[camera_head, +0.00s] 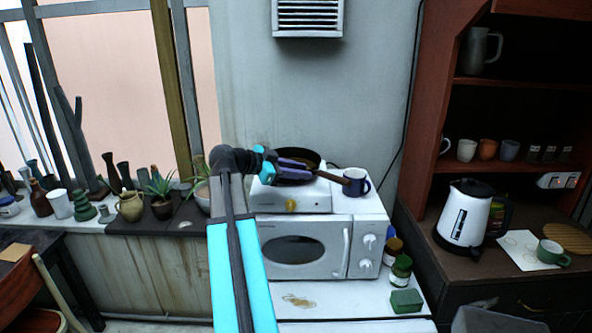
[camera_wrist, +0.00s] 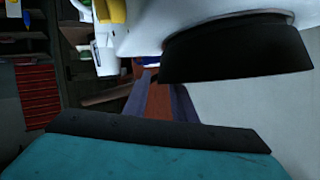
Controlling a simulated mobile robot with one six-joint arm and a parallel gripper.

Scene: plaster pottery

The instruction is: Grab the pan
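The dark round pan (camera_head: 262,155) sits on the white hot plate on top of the microwave, with its brown handle (camera_head: 330,177) pointing right toward a mug. In the wrist view the black side of the pan (camera_wrist: 235,50) is close at upper right. My gripper (camera_head: 305,168) is over the pan, in line with the handle. In the wrist view my two purple fingers (camera_wrist: 162,95) lie either side of the brown handle (camera_wrist: 158,105), which fills the gap between them. Whether they press on it cannot be seen. My arm hides part of the pan.
A dark blue mug (camera_head: 356,182) stands right beside the handle end. The hot plate (camera_head: 265,200) rests on the white microwave (camera_head: 300,250). Jars (camera_head: 401,268) and a green box (camera_head: 405,301) stand right of the microwave. A kettle (camera_head: 465,215) is farther right. Potted plants (camera_head: 160,205) line the left ledge.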

